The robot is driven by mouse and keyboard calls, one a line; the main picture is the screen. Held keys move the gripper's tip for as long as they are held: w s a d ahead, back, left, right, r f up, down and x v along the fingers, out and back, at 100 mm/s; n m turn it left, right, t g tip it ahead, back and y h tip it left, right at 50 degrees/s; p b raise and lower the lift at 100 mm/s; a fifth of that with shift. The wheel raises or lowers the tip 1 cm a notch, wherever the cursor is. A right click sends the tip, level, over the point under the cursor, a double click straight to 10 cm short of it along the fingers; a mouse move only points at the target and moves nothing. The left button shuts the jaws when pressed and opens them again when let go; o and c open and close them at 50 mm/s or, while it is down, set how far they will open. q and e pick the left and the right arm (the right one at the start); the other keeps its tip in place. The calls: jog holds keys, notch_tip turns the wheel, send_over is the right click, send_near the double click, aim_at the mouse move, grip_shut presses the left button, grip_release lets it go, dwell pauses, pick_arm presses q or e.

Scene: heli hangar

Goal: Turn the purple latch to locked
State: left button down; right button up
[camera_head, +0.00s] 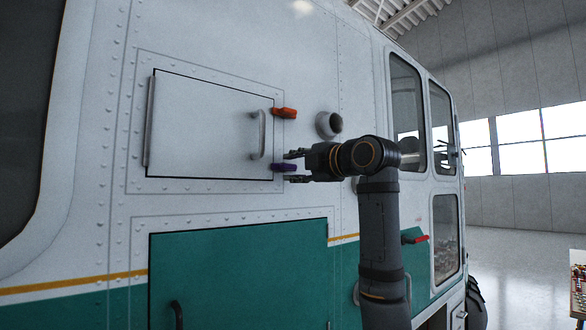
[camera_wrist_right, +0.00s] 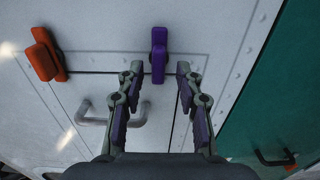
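The purple latch (camera_head: 284,167) sits at the lower right edge of the white hatch door (camera_head: 205,125), below an orange latch (camera_head: 285,113). In the head view it lies sideways, across the door's edge. My right gripper (camera_head: 291,167) is open at the purple latch, with one finger above and one below its level. In the right wrist view the purple latch (camera_wrist_right: 159,55) lies ahead, between the lines of the two open fingers (camera_wrist_right: 155,75). Nothing is seen between the finger pads, and contact is not visible. My left gripper is not in view.
A grey handle (camera_head: 262,135) stands out from the door left of the latches. A round knob-like fitting (camera_head: 328,125) is on the wall above my right wrist. A teal panel (camera_head: 240,270) lies below, and a red-handled latch (camera_head: 415,238) is at the right.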

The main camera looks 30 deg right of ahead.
jog(key=s, duration=1.2)
jog(key=shift+d, duration=0.45)
jog(key=shift+w, duration=0.15)
